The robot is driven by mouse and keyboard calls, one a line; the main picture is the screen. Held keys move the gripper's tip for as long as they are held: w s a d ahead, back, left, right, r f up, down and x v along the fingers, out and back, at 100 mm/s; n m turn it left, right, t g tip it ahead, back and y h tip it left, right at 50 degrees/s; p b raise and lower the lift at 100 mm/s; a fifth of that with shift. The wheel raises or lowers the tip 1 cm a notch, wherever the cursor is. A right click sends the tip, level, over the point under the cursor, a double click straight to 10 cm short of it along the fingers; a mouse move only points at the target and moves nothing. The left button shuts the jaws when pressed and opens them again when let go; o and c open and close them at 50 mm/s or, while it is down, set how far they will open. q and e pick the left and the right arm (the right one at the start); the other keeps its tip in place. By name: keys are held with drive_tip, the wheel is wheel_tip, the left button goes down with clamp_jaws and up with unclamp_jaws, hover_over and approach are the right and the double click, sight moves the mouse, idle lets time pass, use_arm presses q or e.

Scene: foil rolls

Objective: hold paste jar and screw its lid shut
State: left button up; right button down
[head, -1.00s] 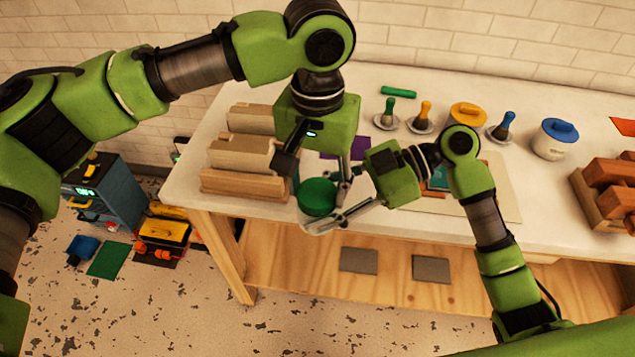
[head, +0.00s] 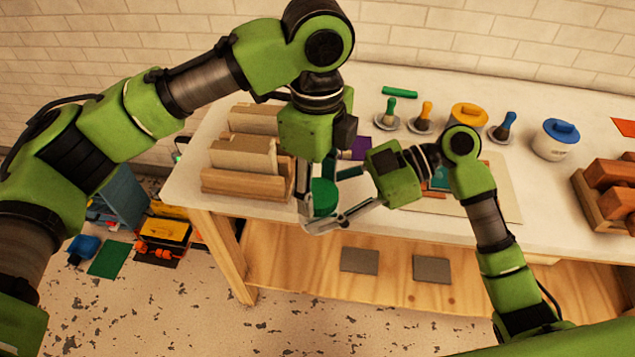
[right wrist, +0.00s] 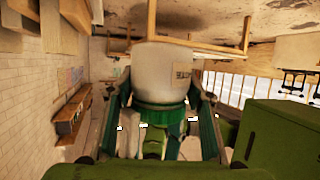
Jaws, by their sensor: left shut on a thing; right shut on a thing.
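The pale paste jar (right wrist: 168,72) shows upside down in the right wrist view, with a small label on its side. Its green lid (head: 323,198) shows from above in the head view, and at the jar's mouth in the right wrist view (right wrist: 158,114). My right gripper (head: 331,209) is shut on the jar from the right, one finger on each side. My left gripper (head: 320,182) points down from above and is shut on the lid. In the head view the jar's body is mostly hidden by lid and fingers. I cannot tell how tightly the lid sits.
Wooden blocks (head: 243,156) lie on the white table (head: 420,85) just left of the jar. Jars with yellow (head: 469,115) and blue (head: 561,130) lids and several brushes stand at the back. Reddish blocks (head: 607,187) sit in a tray at right. The jar is held near the table's front edge.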

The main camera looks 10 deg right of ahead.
use_arm(q)
drive_tip(key=m, duration=0.8)
drive_tip(key=shift+w+m, duration=0.1)
drive_tip(key=shift+m, duration=0.2)
drive_tip(key=m, duration=0.5)
drive_tip(key=shift+d, duration=0.1)
drive_tip(key=m, duration=0.4)
drive_tip(key=o, duration=0.8)
drive_tip(key=shift+r, duration=2.2)
